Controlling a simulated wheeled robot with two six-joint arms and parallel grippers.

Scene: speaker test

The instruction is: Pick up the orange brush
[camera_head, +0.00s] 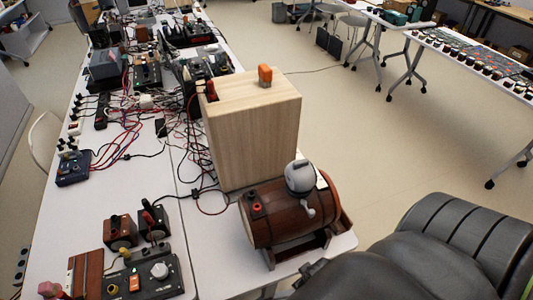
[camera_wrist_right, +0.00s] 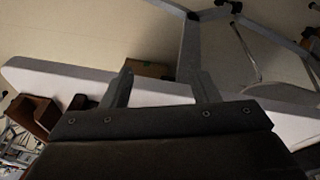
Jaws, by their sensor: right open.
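A small orange object (camera_head: 265,75), which may be the orange brush, stands on top of a pale wooden box (camera_head: 254,135). It is small and I cannot make out bristles. My right gripper (camera_wrist_right: 163,82) shows in the right wrist view with its two fingers apart and nothing between them. Behind its fingers are a table edge and floor, and no orange object shows there. My left gripper is not in view.
A wooden barrel (camera_head: 278,224) on a stand, with a grey and white device (camera_head: 300,179) on it, sits before the box. Cables and electronic boxes crowd the long white table (camera_head: 115,190). A dark control panel (camera_head: 146,277) lies at the front left. Open floor (camera_head: 390,150) is to the right.

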